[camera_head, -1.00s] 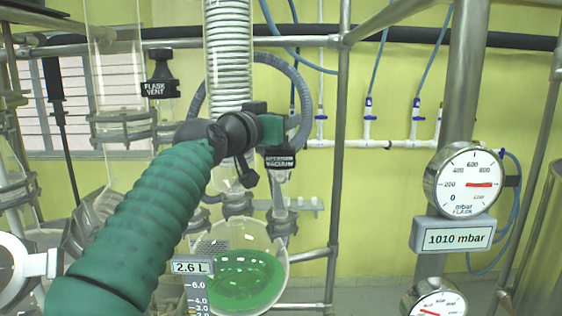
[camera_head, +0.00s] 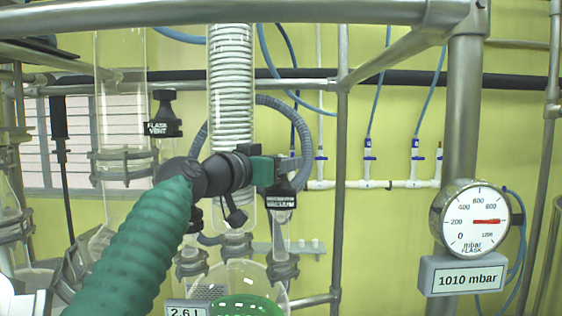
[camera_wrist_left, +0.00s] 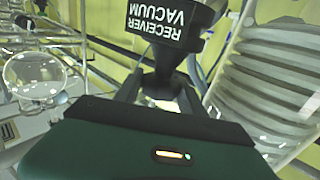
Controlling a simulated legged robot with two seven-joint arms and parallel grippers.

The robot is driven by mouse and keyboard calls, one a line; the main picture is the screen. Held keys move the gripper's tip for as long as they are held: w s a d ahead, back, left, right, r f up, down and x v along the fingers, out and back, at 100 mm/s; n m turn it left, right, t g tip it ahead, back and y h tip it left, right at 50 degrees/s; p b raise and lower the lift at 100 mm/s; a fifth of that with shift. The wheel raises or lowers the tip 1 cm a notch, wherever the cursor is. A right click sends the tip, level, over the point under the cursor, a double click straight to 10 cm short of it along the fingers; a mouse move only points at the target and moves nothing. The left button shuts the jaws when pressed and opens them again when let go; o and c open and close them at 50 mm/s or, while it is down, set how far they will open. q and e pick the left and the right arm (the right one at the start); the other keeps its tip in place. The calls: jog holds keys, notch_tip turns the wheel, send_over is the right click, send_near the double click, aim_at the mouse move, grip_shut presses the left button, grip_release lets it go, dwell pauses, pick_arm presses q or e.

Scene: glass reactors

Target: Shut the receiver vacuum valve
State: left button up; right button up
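The receiver vacuum valve (camera_head: 284,200) has a black body with a white-lettered label and sits on a glass tube right of the coiled condenser. Its label (camera_wrist_left: 166,24) is upside down at the top of the left wrist view. My left gripper (camera_head: 278,174) is right at the valve, its green body just left of it. In the left wrist view my left gripper (camera_wrist_left: 161,88) shows two dark fingers apart, with the valve's black stem at the gap between them; contact is not clear. The fingertips are mostly hidden in the head view. My right gripper is not in view.
The flask vent valve (camera_head: 163,115) is left of the coiled condenser (camera_head: 231,75). A metal post (camera_head: 338,180) stands right of the valve. The flask gauge (camera_head: 472,220) and its 1010 mbar display (camera_head: 461,276) are at the right. A flask with green liquid (camera_head: 245,306) is below.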

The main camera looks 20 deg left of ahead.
pick_arm(q)
jog(key=o, duration=0.4)
jog(key=shift+w, duration=0.1)
jog(key=shift+d+r, duration=0.1)
jog(key=shift+d, duration=0.05)
jog(key=shift+r, duration=0.1)
